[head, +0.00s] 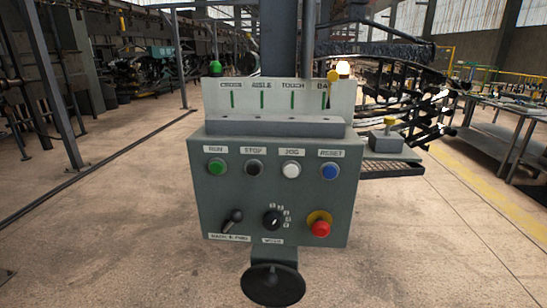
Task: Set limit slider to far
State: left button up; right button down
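A grey-green control box (275,190) stands upright in the middle of the head view. To its right, a grey block (386,143) with a yellow knob (389,121) sits on a flat plate (395,155); this may be the limit slider, but no readable label confirms it. The box partly hides the plate's left side, and no far mark can be made out. Neither of my grippers is in view.
The box carries green, black, white and blue buttons, a lever (232,221), a rotary knob (272,219) and a red mushroom button (320,228). Dark racks (425,90) stand behind right. Floor is clear at left.

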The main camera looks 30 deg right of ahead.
aim_at(333, 76)
jog(key=z, duration=1.3)
